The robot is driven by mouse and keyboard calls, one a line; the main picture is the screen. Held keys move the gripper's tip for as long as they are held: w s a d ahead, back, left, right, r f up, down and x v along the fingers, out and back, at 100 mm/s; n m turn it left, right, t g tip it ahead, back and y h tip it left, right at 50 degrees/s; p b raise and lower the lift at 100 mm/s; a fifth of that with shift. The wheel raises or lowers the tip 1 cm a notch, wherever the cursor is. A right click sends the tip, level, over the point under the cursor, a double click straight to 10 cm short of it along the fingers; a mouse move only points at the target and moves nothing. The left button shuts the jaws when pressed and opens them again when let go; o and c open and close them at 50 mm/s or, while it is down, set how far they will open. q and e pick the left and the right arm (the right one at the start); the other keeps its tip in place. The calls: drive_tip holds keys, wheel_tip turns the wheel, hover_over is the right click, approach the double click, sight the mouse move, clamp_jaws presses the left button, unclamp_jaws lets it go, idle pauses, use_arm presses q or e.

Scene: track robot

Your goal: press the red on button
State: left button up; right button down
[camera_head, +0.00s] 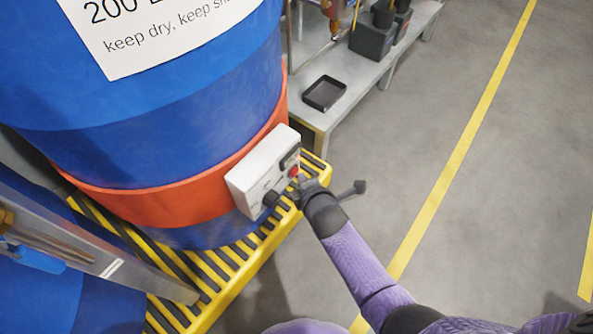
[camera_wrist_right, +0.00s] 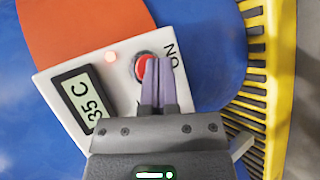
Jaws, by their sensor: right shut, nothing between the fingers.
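The red on button (camera_wrist_right: 144,67) is on a white control box (camera_head: 250,172) fixed to the orange band of a blue drum; it also shows in the head view (camera_head: 293,172). "ON" is printed beside it. My right gripper (camera_wrist_right: 159,60) is shut and empty. Its two purple fingertips lie over the right part of the button and hide it. I cannot tell whether they touch it or hang just above. In the head view the right gripper (camera_head: 300,179) is at the box's right side. My left gripper is not in view.
The blue drum (camera_head: 150,110) stands on a yellow slatted pallet (camera_head: 250,270). A grey bench (camera_head: 320,115) with a black tray (camera_head: 324,93) is behind. The floor at right is clear.

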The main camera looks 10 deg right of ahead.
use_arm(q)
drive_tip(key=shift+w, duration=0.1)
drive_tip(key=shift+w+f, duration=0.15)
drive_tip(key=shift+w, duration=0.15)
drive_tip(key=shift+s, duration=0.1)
